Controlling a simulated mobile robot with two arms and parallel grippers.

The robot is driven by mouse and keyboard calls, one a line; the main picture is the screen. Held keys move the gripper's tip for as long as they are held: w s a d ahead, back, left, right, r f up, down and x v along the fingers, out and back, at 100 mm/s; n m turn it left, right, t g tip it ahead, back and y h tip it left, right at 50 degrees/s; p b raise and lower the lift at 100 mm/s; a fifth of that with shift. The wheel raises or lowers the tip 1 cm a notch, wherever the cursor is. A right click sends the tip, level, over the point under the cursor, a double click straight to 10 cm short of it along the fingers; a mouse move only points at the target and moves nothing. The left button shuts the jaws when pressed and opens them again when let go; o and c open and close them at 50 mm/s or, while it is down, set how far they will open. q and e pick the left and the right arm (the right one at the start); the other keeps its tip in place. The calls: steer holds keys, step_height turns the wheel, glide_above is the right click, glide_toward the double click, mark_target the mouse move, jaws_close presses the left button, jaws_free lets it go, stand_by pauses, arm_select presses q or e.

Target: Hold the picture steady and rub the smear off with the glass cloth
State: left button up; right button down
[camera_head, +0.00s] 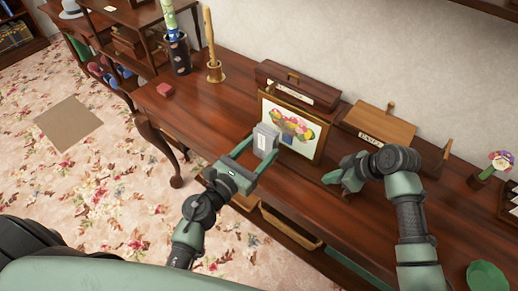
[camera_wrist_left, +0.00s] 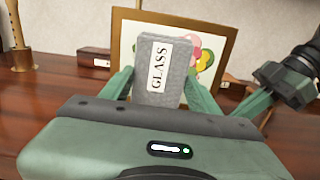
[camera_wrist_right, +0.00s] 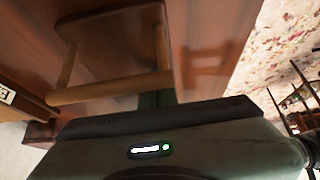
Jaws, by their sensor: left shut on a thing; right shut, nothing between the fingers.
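The picture (camera_head: 318,143), flowers in a gold-brown frame, stands on the desk and tilts back in front of a dark wooden box. It also shows in the left wrist view (camera_wrist_left: 213,50). My left gripper (camera_head: 258,152) is shut on the grey glass cloth (camera_head: 265,140), whose label reads GLASS in the left wrist view (camera_wrist_left: 155,70). The cloth is in front of the picture's left part and hides some of it; I cannot tell whether they touch. I cannot make out a smear. My right gripper (camera_head: 347,178) is shut and empty, just right of the picture, apart from it.
Behind the picture is the dark box (camera_head: 300,90); right of it stands a lighter wooden box (camera_head: 378,127). A small red block (camera_head: 165,90), a brass holder (camera_head: 215,72) and a dark pen cup (camera_head: 179,54) stand at the left.

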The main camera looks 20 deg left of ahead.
stand_by(0.3)
arm_select(q)
steer(key=a, duration=0.6)
steer(key=x, duration=0.6)
steer(key=shift+w+d, duration=0.25)
steer(key=shift+d, duration=0.05)
steer(key=shift+x, duration=1.15)
stand_by(0.4)
